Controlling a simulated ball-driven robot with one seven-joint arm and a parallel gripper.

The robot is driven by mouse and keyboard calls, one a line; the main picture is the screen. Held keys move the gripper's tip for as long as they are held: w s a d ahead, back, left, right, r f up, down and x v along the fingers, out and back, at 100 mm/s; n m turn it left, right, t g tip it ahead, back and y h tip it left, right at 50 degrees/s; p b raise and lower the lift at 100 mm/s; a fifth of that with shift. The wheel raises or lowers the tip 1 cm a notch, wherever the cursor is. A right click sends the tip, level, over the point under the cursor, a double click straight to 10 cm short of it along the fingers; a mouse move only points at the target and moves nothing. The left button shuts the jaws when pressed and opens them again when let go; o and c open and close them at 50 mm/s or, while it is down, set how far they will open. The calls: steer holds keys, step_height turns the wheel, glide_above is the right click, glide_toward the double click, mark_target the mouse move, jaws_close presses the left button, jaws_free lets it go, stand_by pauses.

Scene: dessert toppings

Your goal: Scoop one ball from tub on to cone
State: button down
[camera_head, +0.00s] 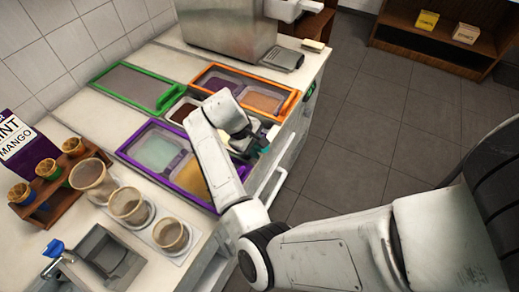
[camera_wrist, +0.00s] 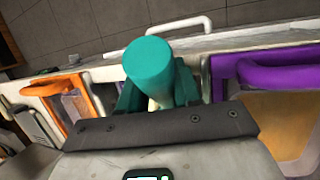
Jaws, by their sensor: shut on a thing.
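My gripper (camera_head: 262,138) is over the counter's right edge, between the purple-framed and orange-framed tubs. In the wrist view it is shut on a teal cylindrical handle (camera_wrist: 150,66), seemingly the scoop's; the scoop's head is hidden. The purple-framed tubs (camera_head: 122,153) hold pale mint and yellow contents; the yellow one (camera_wrist: 285,118) shows at right in the wrist view, partly under my arm in the head view. The orange-framed tubs (camera_head: 293,103) hold purple and brown contents. Cones (camera_head: 20,192) stand in a wooden rack (camera_head: 45,208) at the left.
Several large tan cups (camera_head: 130,205) stand in front of the rack. A purple mint-mango box (camera_head: 22,145) is behind it. A metal basin with a blue-handled tap (camera_head: 54,248) is at the front left. A green-framed panel (camera_head: 140,85) and steel machine (camera_head: 225,30) are at the back.

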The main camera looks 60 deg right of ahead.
steer(key=w+t+b, duration=0.1)
steer(key=w, duration=0.1)
steer(key=w+b, duration=0.1)
steer(key=w+m+t+b, duration=0.1)
steer(key=w+b, duration=0.1)
steer(key=shift+w+a+f+t, duration=0.2)
steer(key=shift+w+a+t, duration=0.1)
steer(key=shift+w+a, duration=0.05)
steer(key=r+p, duration=0.2)
steer(key=p, duration=0.1)
steer(key=s+r+p, duration=0.1)
steer(key=r+p, duration=0.1)
steer(key=r, duration=0.1)
steer(key=s+r+p, duration=0.1)
steer(key=r+p, duration=0.1)
steer(key=p, duration=0.1)
steer(key=shift+r+p, duration=0.3)
steer(key=shift+s+r, duration=0.2)
steer(key=shift+r, duration=0.3)
steer(key=shift+s+r, duration=0.15)
steer(key=shift+r, duration=0.35)
stand_by(0.9)
